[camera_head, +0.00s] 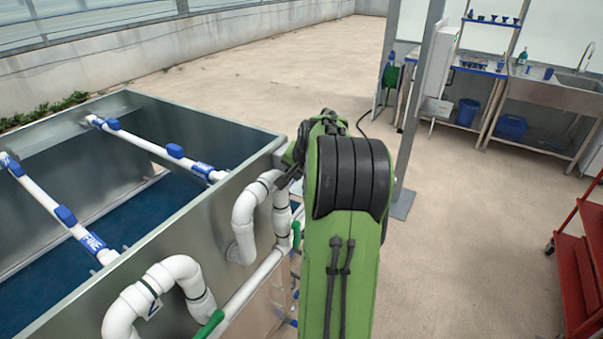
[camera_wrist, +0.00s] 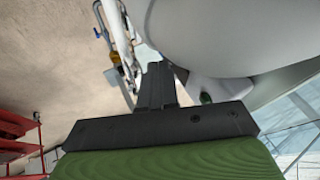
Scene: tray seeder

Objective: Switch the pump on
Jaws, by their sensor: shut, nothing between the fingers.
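My gripper (camera_wrist: 158,72) shows in the wrist view with its dark fingers together and nothing between them. A large white-grey rounded surface (camera_wrist: 225,35) is close in front and to the right of the fingertips; I cannot tell whether it is a pipe or part of the pump, or whether the fingers touch it. No pump switch can be made out in either view. In the head view my green arm reaches toward the white pipes (camera_head: 176,270) on the metal tank's side and hides part of them. The gripper itself is mostly hidden there.
The metal tank (camera_head: 215,215) fills the left, with white and blue bars across it. Green valve handles (camera_head: 210,324) sit on the pipes. Thinner pipes with brass and blue fittings (camera_wrist: 113,58) show in the wrist view. A red cart (camera_head: 577,270) stands right. The floor between is clear.

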